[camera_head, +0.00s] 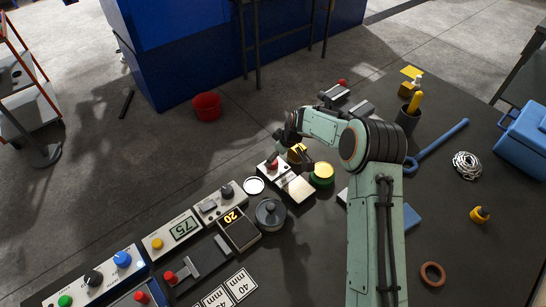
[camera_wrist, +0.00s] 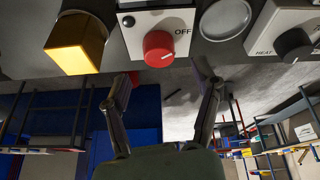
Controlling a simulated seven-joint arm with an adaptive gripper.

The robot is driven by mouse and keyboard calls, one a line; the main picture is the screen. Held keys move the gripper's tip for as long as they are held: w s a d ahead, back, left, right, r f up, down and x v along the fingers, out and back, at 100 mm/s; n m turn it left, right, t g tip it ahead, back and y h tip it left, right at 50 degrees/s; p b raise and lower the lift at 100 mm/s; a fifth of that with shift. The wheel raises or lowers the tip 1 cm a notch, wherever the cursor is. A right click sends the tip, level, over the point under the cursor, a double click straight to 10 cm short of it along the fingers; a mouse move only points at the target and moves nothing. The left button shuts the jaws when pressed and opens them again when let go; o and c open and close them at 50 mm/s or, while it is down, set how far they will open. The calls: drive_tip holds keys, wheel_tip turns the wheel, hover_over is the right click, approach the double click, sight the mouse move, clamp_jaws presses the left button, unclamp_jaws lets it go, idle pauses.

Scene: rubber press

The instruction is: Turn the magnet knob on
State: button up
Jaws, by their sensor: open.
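A red knob (camera_wrist: 158,48) sits on a pale control panel (camera_wrist: 180,18) in the wrist view, with the word OFF beside it. I take it as the magnet knob, but no magnet label is readable. The same red knob shows small in the head view (camera_head: 272,165), on a box beside a flat metal plate (camera_head: 297,189). My gripper (camera_wrist: 163,77) is open and empty. Its two fingers are spread on either side of the knob's line, with their tips apart from it. In the head view my gripper (camera_head: 298,146) is over the far edge of the box, partly hidden by its own links.
A yellow block (camera_wrist: 76,45) stands left of the knob. A round disc (camera_wrist: 224,19) and a black HEAT knob (camera_wrist: 294,45) are to its right. In the head view a black round pot (camera_head: 270,213) and a yellow-topped green cylinder (camera_head: 322,174) stand close by.

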drive_tip(key=shift+x, duration=1.9)
clamp_jaws()
drive_tip(key=shift+m, duration=0.3)
drive_tip(key=m+t+h, duration=0.1)
drive_tip(key=m, duration=0.2)
drive_tip(key=shift+a, duration=0.15)
drive_tip(key=m+h, duration=0.1)
drive_tip(key=m, duration=0.1)
drive_tip(key=m+h, duration=0.1)
drive_tip(key=m, duration=0.2)
drive_tip(key=shift+t, duration=0.3)
drive_tip(key=m+h, duration=0.1)
drive_tip(key=m, duration=0.3)
drive_tip(key=shift+a+h, duration=0.1)
drive_tip(key=shift+h, duration=0.3)
drive_tip(key=shift+m+g+h, duration=0.4)
drive_tip(key=shift+m+h, duration=0.2)
drive_tip(key=shift+m, duration=1.4)
